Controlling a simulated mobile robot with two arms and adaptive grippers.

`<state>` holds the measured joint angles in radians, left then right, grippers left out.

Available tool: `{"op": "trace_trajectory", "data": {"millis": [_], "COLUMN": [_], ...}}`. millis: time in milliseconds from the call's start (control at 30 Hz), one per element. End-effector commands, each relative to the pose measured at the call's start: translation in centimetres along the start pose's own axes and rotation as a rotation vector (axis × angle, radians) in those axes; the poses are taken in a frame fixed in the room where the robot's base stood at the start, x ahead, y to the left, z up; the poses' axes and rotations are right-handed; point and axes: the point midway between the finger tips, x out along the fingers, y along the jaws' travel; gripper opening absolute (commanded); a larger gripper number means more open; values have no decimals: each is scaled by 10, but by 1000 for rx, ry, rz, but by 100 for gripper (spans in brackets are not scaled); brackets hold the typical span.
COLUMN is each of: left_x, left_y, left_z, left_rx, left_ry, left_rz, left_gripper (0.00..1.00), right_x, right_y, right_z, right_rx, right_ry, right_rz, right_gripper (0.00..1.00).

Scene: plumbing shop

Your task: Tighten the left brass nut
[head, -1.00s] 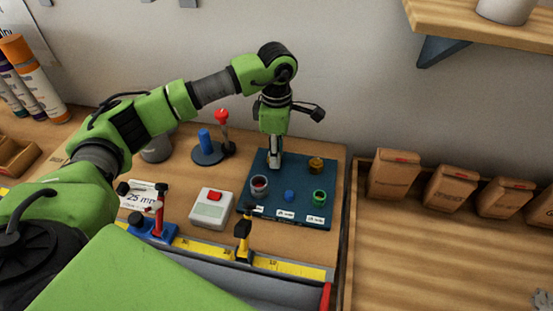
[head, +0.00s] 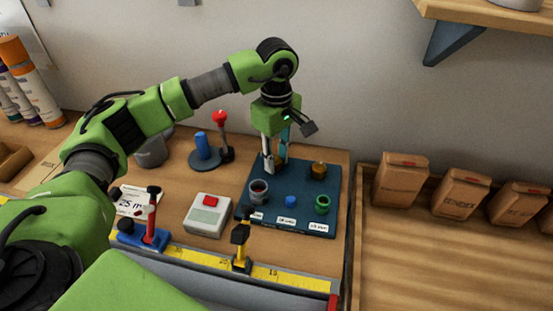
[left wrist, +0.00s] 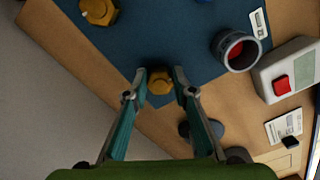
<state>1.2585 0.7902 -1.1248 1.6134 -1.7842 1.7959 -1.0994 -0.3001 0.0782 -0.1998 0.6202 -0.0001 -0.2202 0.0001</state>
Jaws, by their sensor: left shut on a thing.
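The left brass nut (left wrist: 160,82) sits on the dark blue board (head: 300,178), near its edge in the left wrist view. My left gripper (left wrist: 160,77) points down, with its two fingertips shut on opposite sides of this nut. In the head view my left gripper (head: 275,166) stands over the back left of the board, and its fingers largely hide the nut. A second brass nut (head: 318,170) is at the back right of the board, apart from the gripper; it also shows in the left wrist view (left wrist: 99,10). My right gripper is not in view.
A grey ring with a red inside (head: 258,190), a blue piece (head: 291,201) and a green ring (head: 322,204) are on the board's front. A box with a red button (head: 208,214) and a blue stand (head: 204,158) are to the left. Cartons (head: 460,192) stand right.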

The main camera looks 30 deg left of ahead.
Motion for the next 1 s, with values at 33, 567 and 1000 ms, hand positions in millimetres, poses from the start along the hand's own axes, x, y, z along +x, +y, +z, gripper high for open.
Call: {"op": "trace_trajectory", "data": {"millis": [33, 567, 1000], "left_x": [-2, -2, -19], "left_y": [1, 1, 1], "left_z": [0, 0, 0], "left_rx": [5, 7, 7], "left_ry": [0, 1, 0], "left_rz": [5, 4, 5], "left_gripper": [3, 41, 41], "right_x": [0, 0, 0], "right_y": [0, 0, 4], "right_z": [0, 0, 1], "right_rx": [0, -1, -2], "right_ry": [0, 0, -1], "right_rz": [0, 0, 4], "right_gripper": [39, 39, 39]}}
